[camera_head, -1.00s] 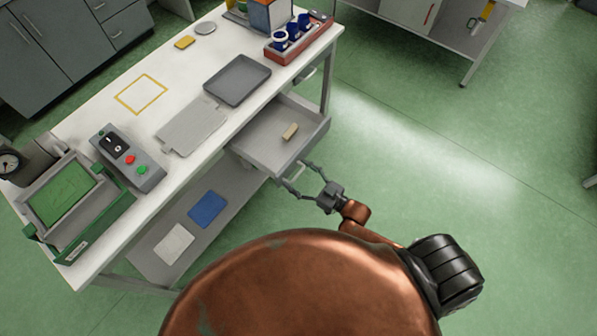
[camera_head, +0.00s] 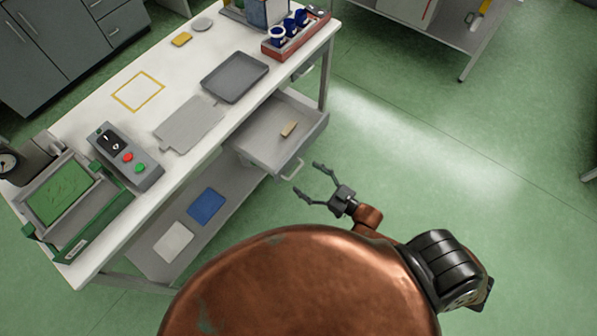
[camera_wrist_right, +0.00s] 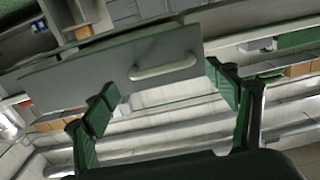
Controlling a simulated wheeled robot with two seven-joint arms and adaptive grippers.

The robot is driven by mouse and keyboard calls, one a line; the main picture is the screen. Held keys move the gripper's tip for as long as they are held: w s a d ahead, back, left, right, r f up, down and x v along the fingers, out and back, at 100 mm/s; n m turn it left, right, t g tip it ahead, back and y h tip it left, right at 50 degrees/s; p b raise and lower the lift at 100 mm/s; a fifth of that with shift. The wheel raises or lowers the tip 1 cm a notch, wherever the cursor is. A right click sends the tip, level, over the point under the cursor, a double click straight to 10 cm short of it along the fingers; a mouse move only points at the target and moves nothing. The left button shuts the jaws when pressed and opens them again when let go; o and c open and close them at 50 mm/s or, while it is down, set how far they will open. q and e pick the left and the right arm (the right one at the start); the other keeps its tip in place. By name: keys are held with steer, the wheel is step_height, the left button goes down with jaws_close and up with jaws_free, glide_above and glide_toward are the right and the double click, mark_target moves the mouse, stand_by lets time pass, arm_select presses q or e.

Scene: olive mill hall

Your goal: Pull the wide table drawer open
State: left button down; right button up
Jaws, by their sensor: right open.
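The wide table drawer (camera_head: 262,152) is grey and stands pulled out from under the white-topped table (camera_head: 205,100). A small beige block (camera_head: 289,129) lies inside it. Its pale bar handle (camera_head: 293,168) is on the front face; the drawer front (camera_wrist_right: 110,68) and handle (camera_wrist_right: 163,67) also show in the right wrist view. My right gripper (camera_head: 306,180) is open and empty, just off the handle, with a gap between fingertips and handle. In the wrist view its two fingers (camera_wrist_right: 160,100) are spread below the drawer front. My left gripper is not in view.
The tabletop holds a dark tray (camera_head: 235,77), a grey board (camera_head: 189,124), a control box (camera_head: 126,155), a green crate (camera_head: 72,210) and a red rack (camera_head: 296,36) with blue cups. A lower shelf holds a blue plate (camera_head: 206,206).

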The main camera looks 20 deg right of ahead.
steer(key=v, duration=0.7)
stand_by(0.4)
steer(key=d+f+m+g+h, duration=0.15)
steer(key=d+f+h, duration=0.35)
steer(key=f, duration=0.9)
steer(key=s+d+f+m+g+h, duration=0.1)
steer(key=s+d+f+g, duration=0.1)
steer(key=s+f, duration=0.35)
steer(key=s+d+f+g+h, duration=0.1)
steer(key=s+d+f+g, duration=0.15)
steer(key=f, duration=0.65)
steer(key=s+d+f+m+g+h, duration=0.1)
steer(key=s+d+f, duration=0.1)
steer(key=s+f, duration=0.35)
steer(key=s+a+f+g, duration=0.1)
steer(key=s+f+g, duration=0.1)
steer(key=s+f, duration=0.3)
steer(key=s+a+f+g, duration=0.2)
steer(key=s+f, duration=0.3)
steer(key=s, duration=0.5)
steer(key=s+a+f+g+h, duration=0.1)
steer(key=s+f+g, duration=0.3)
steer(key=s, duration=0.4)
steer(key=shift+s+a+f+m, duration=0.35)
steer(key=shift+f+m, duration=0.05)
steer(key=shift+m, duration=0.05)
